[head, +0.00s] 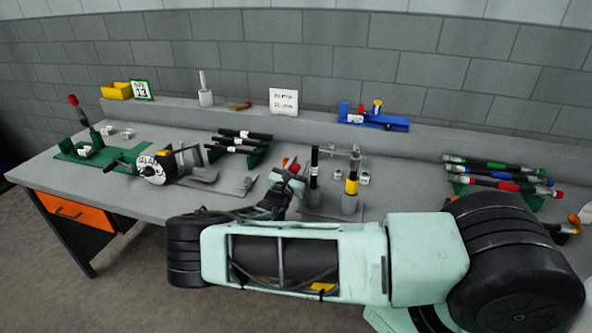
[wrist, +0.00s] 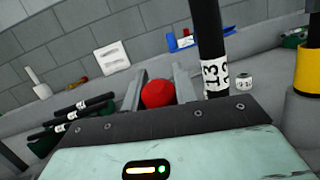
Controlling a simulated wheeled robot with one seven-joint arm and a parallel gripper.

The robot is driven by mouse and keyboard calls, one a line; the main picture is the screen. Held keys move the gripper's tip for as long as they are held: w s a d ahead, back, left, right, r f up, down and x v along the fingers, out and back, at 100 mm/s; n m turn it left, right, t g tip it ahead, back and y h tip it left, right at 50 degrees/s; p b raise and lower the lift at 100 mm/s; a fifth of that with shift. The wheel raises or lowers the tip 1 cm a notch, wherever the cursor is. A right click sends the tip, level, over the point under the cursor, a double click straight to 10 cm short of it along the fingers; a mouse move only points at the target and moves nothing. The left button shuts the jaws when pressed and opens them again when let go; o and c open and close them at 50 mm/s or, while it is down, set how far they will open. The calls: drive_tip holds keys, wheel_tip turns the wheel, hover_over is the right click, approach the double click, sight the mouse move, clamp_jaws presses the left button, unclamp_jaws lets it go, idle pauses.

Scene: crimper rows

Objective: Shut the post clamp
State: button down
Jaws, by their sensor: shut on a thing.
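My gripper (head: 290,178) is over the middle of the bench, just left of a black post (head: 314,172) with a white label. In the wrist view my gripper (wrist: 158,92) has its two fingers on either side of a red ball knob (wrist: 158,95) and is shut on it. The knob also shows small in the head view (head: 295,167). The knob's lever is hidden, so its angle cannot be told. The post (wrist: 210,45) shows a "13" label in the wrist view, close right of the fingers. A second post with a yellow band (head: 352,186) stands to its right.
Black bars lie in a green rack (head: 252,160) to the left, and coloured bars in another rack (head: 500,180) to the right. A crimper with a round dial (head: 152,170) is farther left. A blue tool (head: 375,118) sits on the back ledge.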

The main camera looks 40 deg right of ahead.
drive_tip(key=a+f+h+b, duration=0.1)
drive_tip(key=b, duration=0.1)
drive_tip(key=shift+s+t+b, duration=0.3)
drive_tip(key=shift+s+t, duration=0.05)
drive_tip(key=shift+t, duration=0.05)
drive_tip(key=shift+s+a+r+h, duration=0.15)
drive_tip(key=shift+h, duration=0.15)
drive_tip(key=c, duration=1.1)
unclamp_jaws()
drive_tip(key=b+v, duration=0.5)
drive_tip(key=v, duration=1.2)
drive_tip(key=shift+s+a, duration=0.1)
drive_tip(key=shift+s, duration=0.05)
